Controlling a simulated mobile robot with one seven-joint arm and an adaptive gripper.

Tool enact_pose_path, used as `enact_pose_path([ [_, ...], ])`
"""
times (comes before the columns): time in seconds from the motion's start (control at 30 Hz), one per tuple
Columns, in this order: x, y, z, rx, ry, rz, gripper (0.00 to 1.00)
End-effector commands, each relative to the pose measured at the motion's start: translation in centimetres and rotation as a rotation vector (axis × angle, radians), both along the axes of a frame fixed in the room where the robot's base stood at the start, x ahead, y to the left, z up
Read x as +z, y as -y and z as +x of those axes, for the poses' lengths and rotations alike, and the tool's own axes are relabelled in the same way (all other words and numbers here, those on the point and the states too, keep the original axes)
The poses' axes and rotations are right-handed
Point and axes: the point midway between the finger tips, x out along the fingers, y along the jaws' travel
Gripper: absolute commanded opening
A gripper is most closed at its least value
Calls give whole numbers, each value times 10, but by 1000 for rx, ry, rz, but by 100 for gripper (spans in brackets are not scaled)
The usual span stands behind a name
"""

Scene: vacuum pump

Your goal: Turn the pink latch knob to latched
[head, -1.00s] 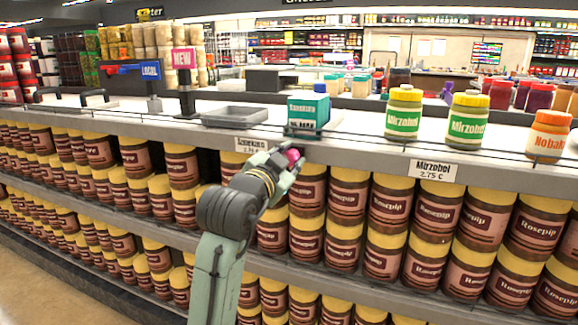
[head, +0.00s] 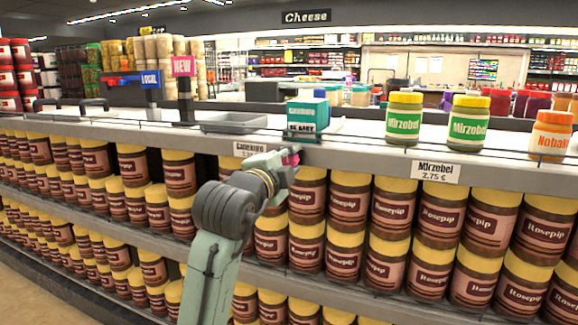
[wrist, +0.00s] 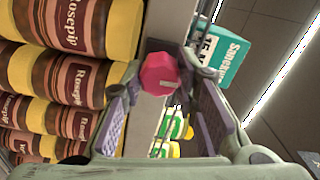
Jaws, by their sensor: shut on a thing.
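The pink latch knob (head: 292,157) is at the front edge of the shelf, below the teal box. In the wrist view the faceted pink knob (wrist: 160,74) sits between my fingertips, with a short pale mark on its face. My gripper (head: 286,163) is shut on the knob; in the wrist view its two fingers (wrist: 162,80) flank it left and right. The knob's mount and any latch marking are hidden, so I cannot tell its latch position.
The teal box (head: 307,115) stands on the shelf top behind the knob, near a grey tray (head: 233,124). Green-labelled jars (head: 404,119) stand to the right. Rows of Rosepip jars (head: 310,197) fill the shelves below, close to my arm. A price label (head: 436,171) hangs on the shelf edge.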

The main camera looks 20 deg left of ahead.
Motion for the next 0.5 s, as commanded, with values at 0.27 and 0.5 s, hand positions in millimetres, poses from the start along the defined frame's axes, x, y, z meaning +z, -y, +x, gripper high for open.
enact_pose_path([
  [0.27,-1,0,0,0,0,45,0],
  [0.5,-1,0,0,0,0,49,0],
])
